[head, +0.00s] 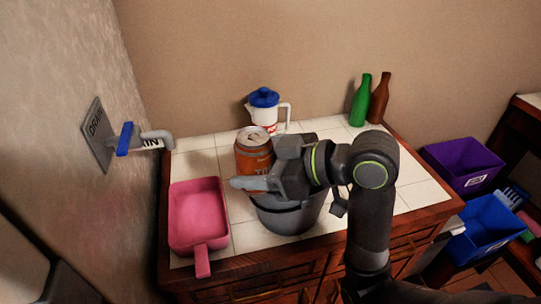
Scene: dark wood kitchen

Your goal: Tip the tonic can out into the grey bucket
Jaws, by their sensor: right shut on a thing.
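The tonic can (254,154) is orange with a silver top and stands upright in the head view. My right gripper (250,182) is shut on it and holds it at the upper left of the grey bucket (290,218). The bucket stands on the white tiled counter, and my gripper and arm hide much of its rim and all of its inside. I cannot tell whether the can is over the opening or just beside it. My left gripper is not in view.
A pink pan (198,214) lies left of the bucket. A white jug with a blue lid (264,98) stands behind the can. Green (360,103) and brown (379,98) bottles stand at the back right. A tap (155,138) juts from the left wall. Purple (463,168) and blue (487,226) bins are at right.

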